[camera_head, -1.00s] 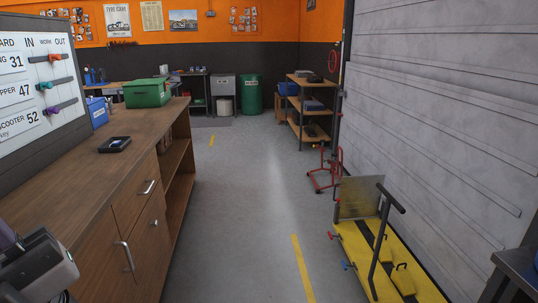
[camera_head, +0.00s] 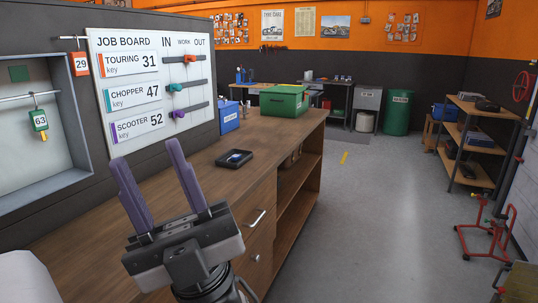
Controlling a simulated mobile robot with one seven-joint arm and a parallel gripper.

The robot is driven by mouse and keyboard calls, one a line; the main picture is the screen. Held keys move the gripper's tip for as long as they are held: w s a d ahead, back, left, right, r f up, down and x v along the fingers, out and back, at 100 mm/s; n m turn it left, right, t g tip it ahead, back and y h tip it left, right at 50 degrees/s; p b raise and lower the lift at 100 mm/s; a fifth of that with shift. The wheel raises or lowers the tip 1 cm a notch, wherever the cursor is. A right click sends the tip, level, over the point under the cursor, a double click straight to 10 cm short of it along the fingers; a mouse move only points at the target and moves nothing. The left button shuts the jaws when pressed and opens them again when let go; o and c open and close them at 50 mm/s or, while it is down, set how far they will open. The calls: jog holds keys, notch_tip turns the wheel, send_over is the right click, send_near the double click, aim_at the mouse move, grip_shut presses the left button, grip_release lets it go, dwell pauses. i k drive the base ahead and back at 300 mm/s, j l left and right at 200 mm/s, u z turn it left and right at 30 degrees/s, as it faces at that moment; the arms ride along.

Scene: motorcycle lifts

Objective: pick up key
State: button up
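A green key tag marked 63 (camera_head: 40,121) hangs from a rod in the recessed grey cabinet at the far left. An orange tag marked 29 (camera_head: 81,64) hangs from a hook left of the job board (camera_head: 150,85). A black tray (camera_head: 235,159) on the wooden counter holds a small blue thing. My gripper (camera_head: 147,152) has two purple fingers pointing up, spread apart with nothing between them. It is in front of the counter, below the job board, apart from both tags.
The wooden counter (camera_head: 215,175) runs away from me under the board. A blue box (camera_head: 228,117) and a green box (camera_head: 284,101) stand on it. The grey floor (camera_head: 350,215) to the right is clear, with a red stand (camera_head: 486,235) and shelves (camera_head: 470,140) beyond.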

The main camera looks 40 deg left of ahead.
aim_at(234, 157)
jog(key=i, duration=2.45)
jog(key=i+u, duration=0.1)
jog(key=u, duration=0.7)
jog(key=i+u, duration=0.15)
jog(key=u, duration=0.25)
jog(key=i+j+u, duration=0.1)
jog(key=u, duration=1.2)
jog(key=i+j+u, duration=0.1)
jog(key=i+u, duration=0.2)
jog(key=i, duration=0.6)
